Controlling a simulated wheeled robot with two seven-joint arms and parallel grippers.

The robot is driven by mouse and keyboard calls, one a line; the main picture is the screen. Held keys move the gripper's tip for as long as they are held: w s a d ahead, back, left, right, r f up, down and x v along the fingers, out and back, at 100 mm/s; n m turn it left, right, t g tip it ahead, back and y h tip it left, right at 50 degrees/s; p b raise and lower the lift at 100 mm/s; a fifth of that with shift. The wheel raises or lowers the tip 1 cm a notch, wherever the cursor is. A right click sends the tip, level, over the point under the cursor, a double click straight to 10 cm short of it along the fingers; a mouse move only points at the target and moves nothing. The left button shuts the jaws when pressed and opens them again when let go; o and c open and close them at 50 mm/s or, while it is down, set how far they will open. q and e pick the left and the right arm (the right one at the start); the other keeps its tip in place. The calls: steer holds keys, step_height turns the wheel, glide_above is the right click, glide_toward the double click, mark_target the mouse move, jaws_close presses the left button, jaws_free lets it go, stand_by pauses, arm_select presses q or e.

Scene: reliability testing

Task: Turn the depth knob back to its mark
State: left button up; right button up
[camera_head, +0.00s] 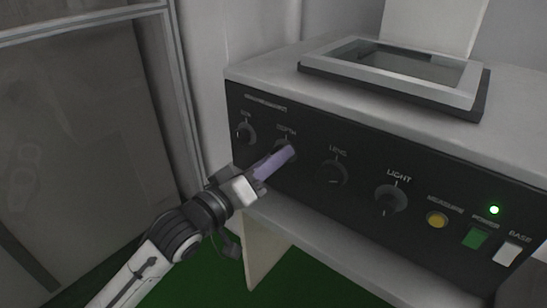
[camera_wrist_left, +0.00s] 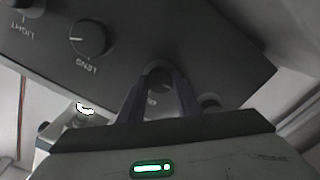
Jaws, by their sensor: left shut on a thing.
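The black front panel (camera_head: 315,170) carries a row of dark knobs. The depth knob (camera_wrist_left: 160,75) sits under the DEPTH label. My left gripper (camera_head: 288,153) reaches it from the lower left, its purple fingers covering most of the knob in the head view. In the left wrist view the two fingers of my left gripper (camera_wrist_left: 159,84) stand on either side of the knob and are shut on it. The knob's pointer line and its mark are hidden or too small to read. My right gripper is not in view.
On the same panel are the LENS knob (camera_head: 332,173), the LIGHT knob (camera_head: 391,199), a yellow button (camera_head: 437,220), a green switch (camera_head: 475,238) and a white switch (camera_head: 508,252). A green lamp (camera_head: 494,210) is lit. A framed window (camera_head: 447,93) sits on top.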

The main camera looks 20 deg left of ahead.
arm_select(q)
steer(key=shift+m+p, duration=5.35)
steer(key=shift+m, duration=4.25)
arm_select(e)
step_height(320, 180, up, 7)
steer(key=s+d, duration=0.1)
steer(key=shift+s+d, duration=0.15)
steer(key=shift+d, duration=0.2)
arm_select(q)
steer(key=shift+d, duration=0.1)
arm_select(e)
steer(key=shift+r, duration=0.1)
arm_select(q)
steer(key=o, duration=1.1)
steer(key=shift+c, duration=0.2)
steer(key=b+v, duration=0.1)
steer(key=v, duration=0.9)
steer(key=shift+s, duration=0.15)
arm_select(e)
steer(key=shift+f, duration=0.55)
arm_select(q)
steer(key=shift+r, duration=0.1)
